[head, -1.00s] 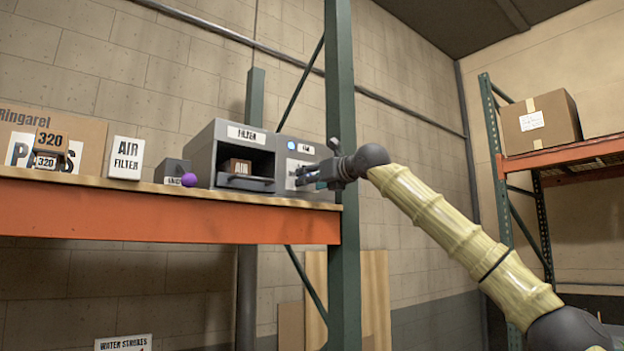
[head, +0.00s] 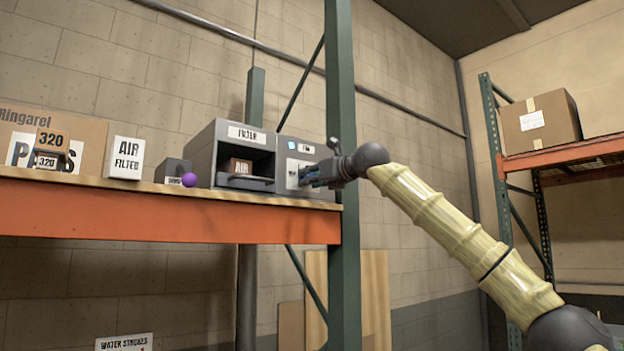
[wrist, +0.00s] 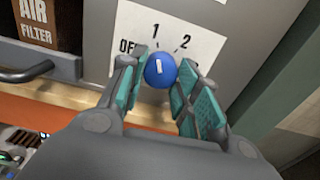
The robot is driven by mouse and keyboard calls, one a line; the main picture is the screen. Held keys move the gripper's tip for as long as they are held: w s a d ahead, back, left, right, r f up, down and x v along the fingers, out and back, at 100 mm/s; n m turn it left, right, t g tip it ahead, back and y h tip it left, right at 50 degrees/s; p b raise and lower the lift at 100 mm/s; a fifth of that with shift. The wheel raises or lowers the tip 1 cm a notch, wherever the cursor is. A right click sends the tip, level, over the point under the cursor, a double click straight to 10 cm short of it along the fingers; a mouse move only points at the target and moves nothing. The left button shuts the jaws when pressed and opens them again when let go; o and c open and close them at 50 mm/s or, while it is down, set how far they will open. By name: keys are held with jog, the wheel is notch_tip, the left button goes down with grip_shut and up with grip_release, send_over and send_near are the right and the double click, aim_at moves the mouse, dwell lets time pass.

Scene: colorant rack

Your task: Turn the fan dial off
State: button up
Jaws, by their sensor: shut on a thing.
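The fan dial (wrist: 160,70) is a round blue knob with a white mark. It sits on a white label (wrist: 190,30) printed OFF, 1 and 2. The white mark stands nearly upright, roughly toward the 1. My gripper (wrist: 168,80) is shut on the dial, with one teal-padded finger on each side in the wrist view. In the head view my gripper (head: 320,174) is at the front of the grey fan unit (head: 293,150), and its fingers hide the dial there.
A grey filter housing (head: 232,133) holding a small AIR box (head: 240,166) adjoins the fan unit. A purple ball (head: 189,180) and a green rack post (head: 341,200) are near. A dark handle (wrist: 45,70) is left of the label.

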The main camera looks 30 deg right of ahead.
jog(key=shift+d+r+n, duration=0.1)
jog(key=shift+n, duration=0.2)
jog(key=shift+n+p, duration=3.75)
jog(key=shift+n, duration=0.75)
jog(key=o, duration=1)
jog(key=shift+d, duration=0.15)
